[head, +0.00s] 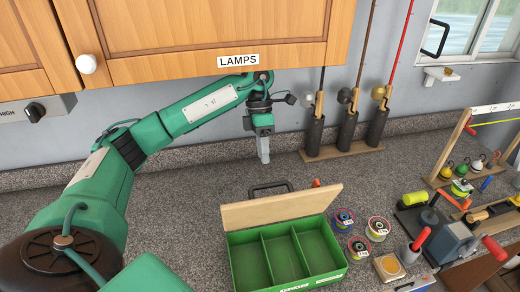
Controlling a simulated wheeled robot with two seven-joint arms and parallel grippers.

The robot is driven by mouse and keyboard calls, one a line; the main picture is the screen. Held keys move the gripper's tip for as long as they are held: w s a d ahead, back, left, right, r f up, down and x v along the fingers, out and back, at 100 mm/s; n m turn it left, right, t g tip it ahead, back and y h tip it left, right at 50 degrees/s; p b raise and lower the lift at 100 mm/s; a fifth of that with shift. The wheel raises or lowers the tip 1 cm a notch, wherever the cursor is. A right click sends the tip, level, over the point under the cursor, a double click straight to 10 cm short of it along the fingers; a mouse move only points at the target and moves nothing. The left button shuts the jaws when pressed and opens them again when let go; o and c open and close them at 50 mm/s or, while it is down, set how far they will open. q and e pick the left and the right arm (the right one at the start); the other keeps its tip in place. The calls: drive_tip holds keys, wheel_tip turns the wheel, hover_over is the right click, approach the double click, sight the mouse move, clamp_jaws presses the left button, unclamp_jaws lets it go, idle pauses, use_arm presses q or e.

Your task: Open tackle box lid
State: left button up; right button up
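The green tackle box (236,256) stands on the speckled counter at the bottom middle. Its wooden lid (281,208) is raised along the back edge, and the box is open. I see three empty-looking compartments inside. A dark handle (270,187) shows behind the lid. My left gripper (264,157) points down above the counter, behind the lid and apart from it. Its fingers show as one narrow grey shape, so I cannot tell whether they are open or shut. My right gripper is not in view.
Several line spools (358,247) lie right of the box. A vise (452,243) and a rack with lures (462,165) stand further right. Rods stand in a wooden holder (343,152) by the wall. A cabinet (200,38) labelled LAMPS hangs above. The counter left of the box is clear.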

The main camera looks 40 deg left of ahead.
use_arm(q)
drive_tip(key=shift+w+a+b, duration=0.5)
drive_tip(key=shift+w+a, duration=0.8)
drive_tip(key=shift+a, duration=0.25)
